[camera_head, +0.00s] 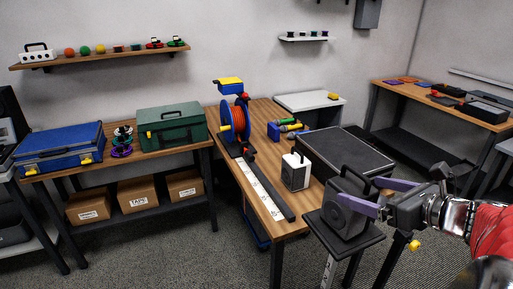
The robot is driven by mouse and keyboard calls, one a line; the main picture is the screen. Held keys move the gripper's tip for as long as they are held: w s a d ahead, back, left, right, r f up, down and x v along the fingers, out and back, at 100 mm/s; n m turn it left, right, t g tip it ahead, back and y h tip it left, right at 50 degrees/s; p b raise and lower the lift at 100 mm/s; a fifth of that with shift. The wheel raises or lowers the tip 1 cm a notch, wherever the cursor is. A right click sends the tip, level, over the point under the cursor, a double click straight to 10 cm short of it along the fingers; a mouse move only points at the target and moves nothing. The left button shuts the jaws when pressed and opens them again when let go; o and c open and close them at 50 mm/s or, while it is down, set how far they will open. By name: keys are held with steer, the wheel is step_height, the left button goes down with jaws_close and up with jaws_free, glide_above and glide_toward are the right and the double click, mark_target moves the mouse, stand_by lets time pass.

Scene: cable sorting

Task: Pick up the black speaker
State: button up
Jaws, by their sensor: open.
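The black speaker (343,209) stands upright on a small black stand (368,236) at the front right of the workbench. It has a handle on top and a round grille on its front. My gripper (371,197) comes in from the right with its purple fingers apart. One finger reaches along the speaker's upper right edge and the other lies across its right front side. The fingers overlap the speaker in the picture; I cannot tell whether they touch it.
A cable reel (235,120) is farther back. A green toolbox (172,126) and blue case (58,147) sit left.

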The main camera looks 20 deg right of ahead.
mark_target(355, 185)
steer(key=shift+w, duration=0.15)
steer(key=shift+x, duration=2.5)
steer(key=shift+d, duration=0.1)
steer(key=shift+c, duration=0.4)
steer(key=shift+r, duration=0.15)
steer(key=c, duration=2.1)
